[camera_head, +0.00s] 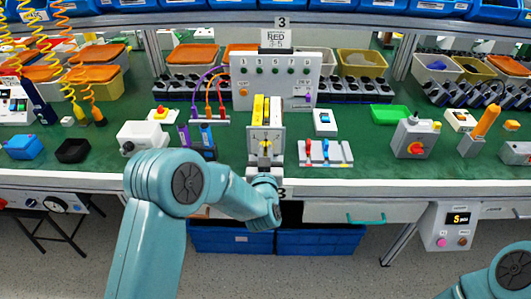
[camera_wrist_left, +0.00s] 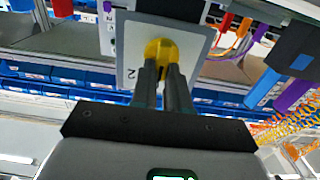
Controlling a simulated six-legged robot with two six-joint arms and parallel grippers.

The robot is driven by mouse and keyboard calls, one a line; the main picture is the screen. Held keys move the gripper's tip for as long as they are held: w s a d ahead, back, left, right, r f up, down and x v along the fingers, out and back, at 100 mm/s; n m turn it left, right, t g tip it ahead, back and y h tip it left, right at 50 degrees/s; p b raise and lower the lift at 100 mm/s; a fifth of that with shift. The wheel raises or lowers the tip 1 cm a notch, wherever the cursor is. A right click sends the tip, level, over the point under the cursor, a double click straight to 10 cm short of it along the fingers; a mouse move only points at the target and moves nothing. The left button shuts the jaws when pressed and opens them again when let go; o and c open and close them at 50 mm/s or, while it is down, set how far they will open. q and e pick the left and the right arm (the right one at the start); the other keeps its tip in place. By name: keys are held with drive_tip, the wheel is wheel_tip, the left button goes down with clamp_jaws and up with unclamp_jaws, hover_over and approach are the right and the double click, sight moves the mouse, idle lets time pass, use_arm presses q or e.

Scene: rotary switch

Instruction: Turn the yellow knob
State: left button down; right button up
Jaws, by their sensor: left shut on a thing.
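The yellow knob (camera_wrist_left: 160,48) sits on a pale square plate (camera_wrist_left: 135,72) marked with a 2 in the left wrist view. My left gripper (camera_wrist_left: 164,72) has its two dark fingers shut on the knob, one on each side. In the head view, my left gripper (camera_head: 265,160) reaches the front of an upright grey unit (camera_head: 280,136) at the middle of the bench. The gripper and wrist hide much of the unit's lower front there. Only a piece of my right arm shows at the bottom right of the head view; its gripper is out of view.
The green bench (camera_head: 360,175) is crowded. A rack with red and blue levers (camera_head: 325,152) stands to the unit's right, with a grey box with a red knob (camera_head: 415,138) farther right. Purple and blue upright pieces stand close on its left. Blue crates (camera_head: 320,241) sit below.

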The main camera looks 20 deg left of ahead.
use_arm(q)
drive_tip(key=shift+f+b, duration=0.15)
drive_tip(key=shift+b, duration=0.3)
drive_tip(key=n+b, duration=0.2)
drive_tip(key=b, duration=0.1)
drive_tip(key=n+b, duration=0.3)
drive_tip(key=b, duration=0.1)
drive_tip(key=n+b, duration=0.2)
drive_tip(key=b, duration=0.2)
drive_tip(key=shift+s+a+f+n, duration=0.1)
drive_tip(key=shift+a+f+n, duration=0.15)
drive_tip(key=shift+a+n, duration=0.05)
drive_tip(key=shift+r+n+b, duration=0.15)
drive_tip(key=shift+n+b, duration=0.55)
drive_tip(key=shift+b, duration=0.4)
drive_tip(key=c, duration=1.1)
unclamp_jaws()
